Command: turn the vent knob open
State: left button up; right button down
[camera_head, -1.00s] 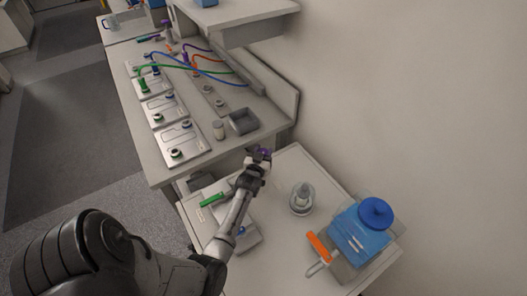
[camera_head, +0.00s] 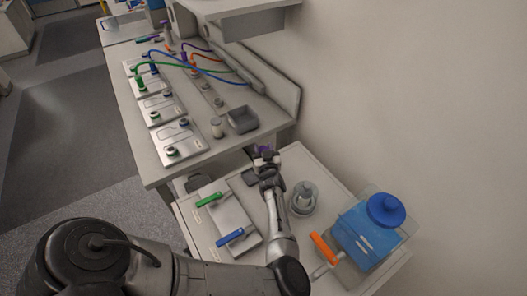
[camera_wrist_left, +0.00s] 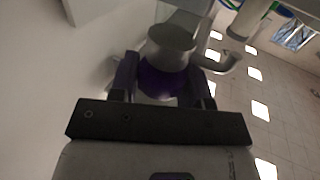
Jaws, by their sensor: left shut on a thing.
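A purple knob-like part (camera_head: 263,149), which I take as the vent knob, is at the far edge of the near white table. My left gripper (camera_head: 267,159) is shut on it. In the left wrist view the purple part (camera_wrist_left: 165,80) sits between the two dark fingers, with a grey rounded piece (camera_wrist_left: 172,40) beyond it. A pale hooked piece (camera_wrist_left: 225,62) is close to the right finger. The fingers hide the sides of the knob, so I cannot tell its turn angle. My right gripper is not in view.
The near table (camera_head: 205,229) holds a grey plate with a green handle (camera_head: 209,199) and a blue handle (camera_head: 230,236), a clear domed vessel (camera_head: 303,198), an orange handle (camera_head: 323,247) and a blue-lidded tank (camera_head: 365,228). A bench (camera_head: 150,160) with cell plates and cables stands beyond.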

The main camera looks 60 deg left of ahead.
pick_arm(q)
jog(key=shift+r, duration=0.15)
jog(key=o, duration=0.9)
jog(key=shift+o, duration=0.2)
